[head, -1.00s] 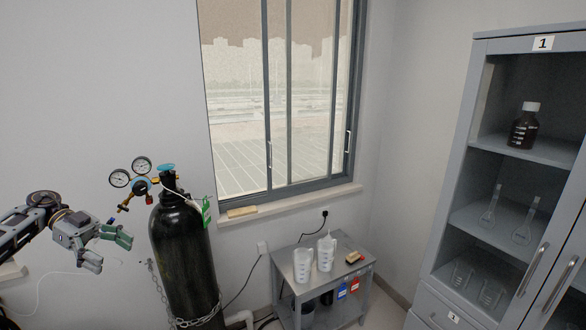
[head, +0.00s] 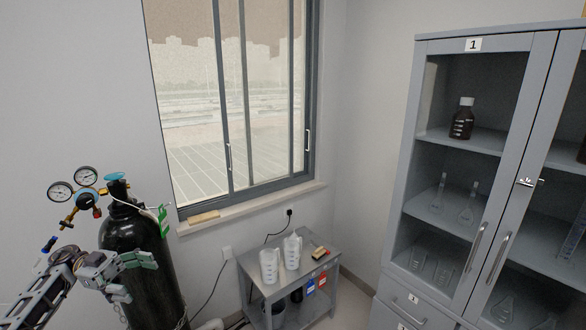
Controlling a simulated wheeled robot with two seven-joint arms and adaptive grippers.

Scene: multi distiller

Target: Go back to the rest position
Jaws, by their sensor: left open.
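My left gripper (head: 146,260) is at the lower left of the head view, with green-tipped fingers pointing right. It is open and I see nothing between its fingers. It shows in front of the black gas cylinder (head: 128,228), hiding part of it; I cannot tell whether they touch. The cylinder has a blue valve top, a green tag and a regulator with two gauges (head: 72,187). My right gripper is out of view.
A small grey side table (head: 287,277) with two white measuring jugs (head: 270,266) stands below the window (head: 232,100). A grey glass-door cabinet (head: 397,180) labelled 1 stands at the right, holding a brown bottle (head: 461,121) and flasks. Some wall space is clear.

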